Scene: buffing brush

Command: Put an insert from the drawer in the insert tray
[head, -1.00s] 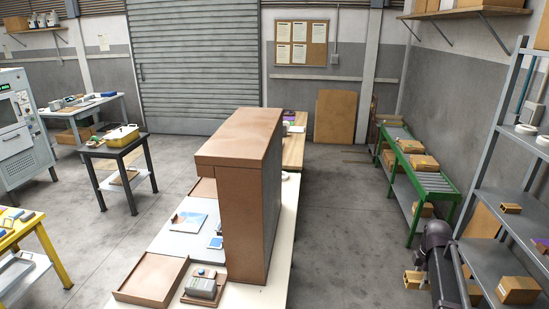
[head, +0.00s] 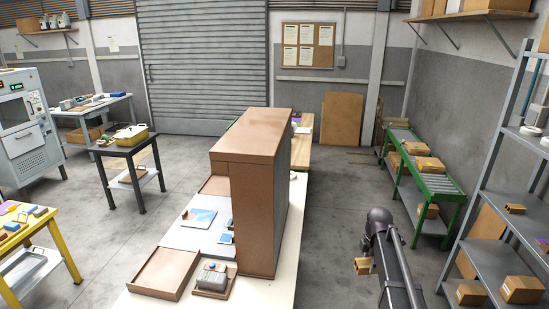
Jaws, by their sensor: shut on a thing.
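My arm stands at the lower right. My gripper (head: 363,266) is at its left side, over the floor to the right of the white bench, and is shut on a small tan piece, too small in view to identify surely. The bench (head: 284,262) carries a tall brown cabinet (head: 247,205). An empty brown tray (head: 160,272) lies at its front left, and a small brown tray (head: 226,293) holding a grey object (head: 212,275) lies beside it. I cannot tell which is the insert tray. No open drawer can be made out. The gripper is apart from the bench.
A green roller conveyor (head: 428,180) with boxes stands at the right. A grey shelf rack (head: 490,255) is at the far right. A dark side table (head: 121,153) and a yellow table (head: 50,232) stand at the left. Floor between bench and conveyor is clear.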

